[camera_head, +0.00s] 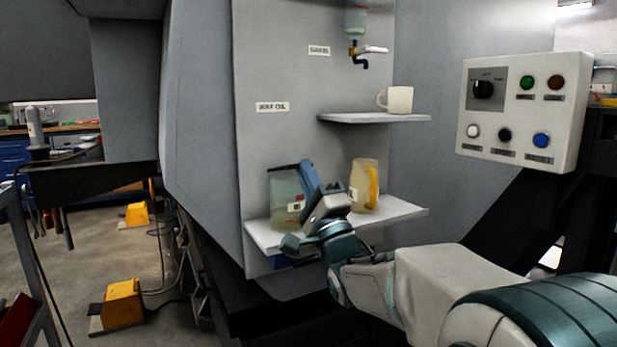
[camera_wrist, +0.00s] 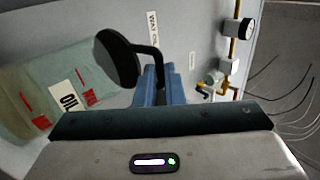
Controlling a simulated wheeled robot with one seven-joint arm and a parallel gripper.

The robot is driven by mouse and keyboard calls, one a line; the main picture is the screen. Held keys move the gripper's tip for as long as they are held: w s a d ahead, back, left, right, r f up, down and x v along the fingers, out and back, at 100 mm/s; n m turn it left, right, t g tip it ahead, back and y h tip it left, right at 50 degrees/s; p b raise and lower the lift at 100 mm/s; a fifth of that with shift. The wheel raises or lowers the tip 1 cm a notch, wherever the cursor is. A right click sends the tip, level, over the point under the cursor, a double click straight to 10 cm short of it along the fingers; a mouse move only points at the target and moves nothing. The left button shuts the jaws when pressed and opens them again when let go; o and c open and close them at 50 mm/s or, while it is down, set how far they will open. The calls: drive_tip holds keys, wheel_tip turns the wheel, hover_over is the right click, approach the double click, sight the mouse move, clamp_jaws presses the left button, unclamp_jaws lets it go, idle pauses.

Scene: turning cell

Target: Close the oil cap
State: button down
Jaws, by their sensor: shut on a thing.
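The oil container (camera_head: 287,208) is a translucent greenish vessel with a label, standing on the lower shelf. In the wrist view the container (camera_wrist: 45,95) shows sideways with an "OIL" label and red marks. Its round black oil cap (camera_wrist: 118,58) is at the container's top end, with a thin bent black handle. My gripper (camera_wrist: 160,80) has its blue fingers shut on the end of this handle. In the head view my gripper (camera_head: 309,175) is at the container's right side and hides part of it. I cannot tell whether the cap is fully seated.
A yellow-handled jug (camera_head: 360,186) stands close to the right of my gripper on the lower shelf (camera_head: 405,209). A cream mug (camera_head: 399,100) sits on the upper shelf (camera_head: 375,118). A valve (camera_head: 370,50) hangs above. A control panel (camera_head: 523,112) is at the right.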

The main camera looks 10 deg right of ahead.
drive_tip(key=shift+w+a+f, duration=0.2)
drive_tip(key=shift+w+f, duration=0.05)
drive_tip(key=shift+f, duration=0.2)
drive_tip(key=c, duration=1.8)
unclamp_jaws()
drive_tip(key=shift+w+a+f, duration=0.1)
drive_tip(key=shift+w+f, duration=0.05)
drive_tip(key=shift+w, duration=0.05)
drive_tip(key=v, duration=1.3)
drive_tip(key=shift+s+p, duration=0.45)
